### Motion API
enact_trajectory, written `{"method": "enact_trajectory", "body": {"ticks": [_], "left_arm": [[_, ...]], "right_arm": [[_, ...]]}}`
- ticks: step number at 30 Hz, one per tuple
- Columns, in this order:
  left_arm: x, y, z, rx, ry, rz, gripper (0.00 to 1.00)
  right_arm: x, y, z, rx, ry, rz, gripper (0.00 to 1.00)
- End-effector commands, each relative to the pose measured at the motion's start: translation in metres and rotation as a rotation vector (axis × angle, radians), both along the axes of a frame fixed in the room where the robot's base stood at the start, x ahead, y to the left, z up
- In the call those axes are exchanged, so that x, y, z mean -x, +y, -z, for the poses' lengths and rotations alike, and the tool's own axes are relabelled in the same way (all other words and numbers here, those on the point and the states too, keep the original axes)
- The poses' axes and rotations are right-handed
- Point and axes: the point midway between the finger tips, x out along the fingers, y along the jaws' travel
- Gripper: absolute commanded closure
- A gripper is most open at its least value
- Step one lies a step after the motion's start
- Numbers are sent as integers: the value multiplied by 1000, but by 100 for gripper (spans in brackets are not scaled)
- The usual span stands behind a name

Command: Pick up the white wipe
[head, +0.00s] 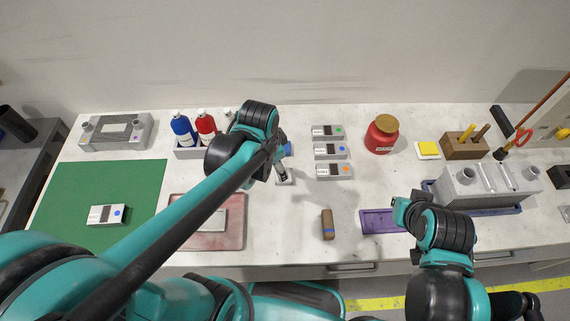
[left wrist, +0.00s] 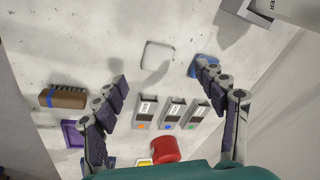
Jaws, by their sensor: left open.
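The white wipe (left wrist: 157,56) is a small pale square with rounded corners, lying flat on the white bench in the left wrist view. In the head view only a bit of it (head: 286,182) seems to show beneath my left gripper (head: 283,171). My left gripper (left wrist: 161,73) is open and empty, its fingers spread wide on either side of the wipe and apart from it. The height above the bench is hard to tell. My right gripper (head: 402,211) is over the purple tray (head: 376,221); its fingers are not clear.
Several labelled grey boxes (head: 331,151) stand right of the wipe. A blue item (head: 288,148) lies just behind it. A brown block (head: 327,224) lies in front right, a red tray (head: 238,237) front left. Blue and red bottles (head: 205,126) stand behind left.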

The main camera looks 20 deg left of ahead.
Motion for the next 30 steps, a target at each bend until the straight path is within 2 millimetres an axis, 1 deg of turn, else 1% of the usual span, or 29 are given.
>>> {"method": "enact_trajectory", "body": {"ticks": [1,3,6,11,14,20,23,27,30], "left_arm": [[-10,-5,-5,-20,41,84,28],[-18,-10,1,-43,96,201,28],[-26,-17,11,-64,160,339,28],[-32,-22,24,-77,222,474,28],[-33,-24,33,-79,235,509,28],[-33,-23,58,-80,239,516,28],[-34,-21,71,-79,238,515,28],[-36,-18,94,-80,237,513,28],[-36,-19,104,-80,237,514,28]], "right_arm": [[0,0,-17,0,0,0,100],[0,0,-28,0,0,0,100],[0,0,-39,0,0,0,100],[0,0,-48,0,0,0,100],[0,0,-48,0,0,0,100],[0,0,-39,0,0,0,100],[0,0,-33,0,0,0,100],[0,0,-23,0,0,0,100],[0,0,-20,0,0,0,100]]}}
